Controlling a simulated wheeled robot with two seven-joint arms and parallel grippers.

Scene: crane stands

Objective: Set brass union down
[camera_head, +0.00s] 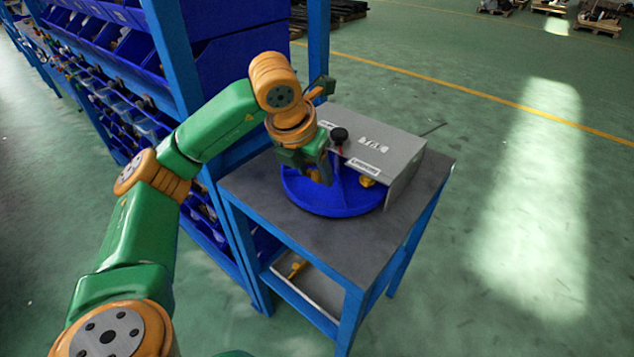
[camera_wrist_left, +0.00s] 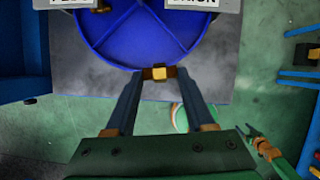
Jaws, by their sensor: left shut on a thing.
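My left gripper (camera_head: 322,178) is low over the blue round tray (camera_head: 327,203) in the head view. In the left wrist view its two fingers (camera_wrist_left: 160,82) are shut on a small brass piece, the brass union (camera_wrist_left: 160,72), near the tray's rim. The tray (camera_wrist_left: 130,35) is split by thin walls. I cannot tell whether the union touches the tray. Another brass piece (camera_head: 367,181) lies at the tray's right side, beside the grey labelled box. A small green and orange part, probably my right gripper (camera_wrist_left: 254,137), shows in the left wrist view; its jaws are unclear.
The grey box (camera_head: 400,155) stands over the tray's back on the dark-topped table (camera_head: 330,235). A black knob (camera_head: 339,135) rises near the gripper. A blue rack with bins (camera_head: 235,70) stands close behind and left. Bare tabletop lies in front of the tray.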

